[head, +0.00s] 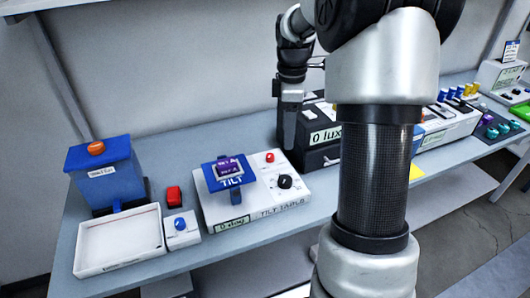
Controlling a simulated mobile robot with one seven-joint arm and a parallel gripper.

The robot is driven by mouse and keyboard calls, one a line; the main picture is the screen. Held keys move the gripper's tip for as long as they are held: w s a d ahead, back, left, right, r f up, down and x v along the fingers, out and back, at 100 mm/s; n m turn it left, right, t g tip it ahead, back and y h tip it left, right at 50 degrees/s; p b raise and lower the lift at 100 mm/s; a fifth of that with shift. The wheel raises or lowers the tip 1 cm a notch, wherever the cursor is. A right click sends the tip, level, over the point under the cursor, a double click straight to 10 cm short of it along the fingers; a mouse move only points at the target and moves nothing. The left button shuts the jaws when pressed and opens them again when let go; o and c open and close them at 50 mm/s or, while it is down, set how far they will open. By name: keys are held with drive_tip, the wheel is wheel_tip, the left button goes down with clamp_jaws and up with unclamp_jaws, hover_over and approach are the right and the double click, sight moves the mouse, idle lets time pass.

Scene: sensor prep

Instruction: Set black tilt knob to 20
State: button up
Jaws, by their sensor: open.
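The white tilt table box (213,213) stands on the bench left of the middle in the head view. The black tilt knob (285,181) is on its top, at the right side; its pointer setting is too small to read. A blue tilt platform (231,181) marked TILT carries a small purple-screened board. The green display (232,226) on the box front seems to read 0 deg. My gripper (287,143) points down above and behind the knob, apart from it. It is open and looks empty; its fingers are seen nearly edge-on.
A red button (269,157) sits behind the knob. A black box (315,158) showing 0 lux stands to the right. My arm hides part of the bench.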

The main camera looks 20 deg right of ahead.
sight(285, 179)
wheel_tip(285, 179, down, 18)
drive_tip(key=shift+d+r+b, duration=0.1)
drive_tip(key=shift+r+b, duration=0.05)
drive_tip(key=shift+b, duration=0.3)
drive_tip(key=c, duration=1.1)
